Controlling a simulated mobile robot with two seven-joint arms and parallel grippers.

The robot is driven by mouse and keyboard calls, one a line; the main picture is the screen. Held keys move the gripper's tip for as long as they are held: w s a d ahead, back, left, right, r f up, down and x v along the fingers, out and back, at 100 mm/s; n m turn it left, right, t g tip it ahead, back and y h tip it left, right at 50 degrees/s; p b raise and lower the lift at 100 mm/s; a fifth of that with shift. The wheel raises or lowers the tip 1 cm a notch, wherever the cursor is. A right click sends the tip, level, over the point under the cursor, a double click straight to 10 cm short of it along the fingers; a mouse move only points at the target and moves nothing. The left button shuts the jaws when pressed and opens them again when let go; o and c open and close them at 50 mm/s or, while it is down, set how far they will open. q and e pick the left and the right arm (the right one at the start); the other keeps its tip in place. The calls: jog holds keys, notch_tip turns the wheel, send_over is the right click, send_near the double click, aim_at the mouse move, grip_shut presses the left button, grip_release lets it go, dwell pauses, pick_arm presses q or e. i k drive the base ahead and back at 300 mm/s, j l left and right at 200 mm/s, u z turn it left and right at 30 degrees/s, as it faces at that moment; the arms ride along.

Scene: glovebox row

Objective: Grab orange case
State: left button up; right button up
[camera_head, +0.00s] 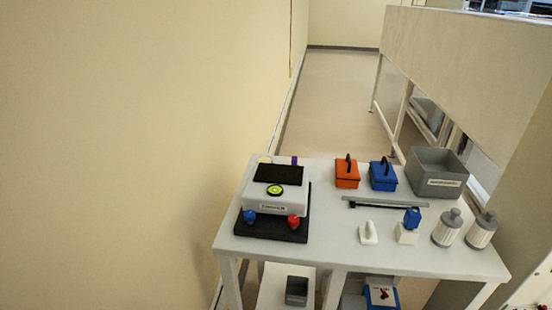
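The orange case (347,176) is a small box with a dark arched handle on top. It sits upright toward the back of the white table (330,251) in the head view, right of the white device and directly left of a similar blue case (383,177). Its front and top show, and nothing covers it. Neither of my grippers shows in this view.
A white device (262,207) on a black base stands at the table's left. A grey bin (438,160) is at the back right. A dark bar (384,203) lies before the cases. Two ribbed containers (447,228) stand front right. A wall is left; open floor lies behind.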

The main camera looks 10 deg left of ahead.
aim_at(347, 175)
jog(key=l+u, duration=0.3)
jog(key=k+l+u, duration=0.2)
jog(key=l+u, duration=0.15)
jog(key=k+l+u, duration=0.15)
jog(key=l+u, duration=0.15)
jog(key=l, duration=0.15)
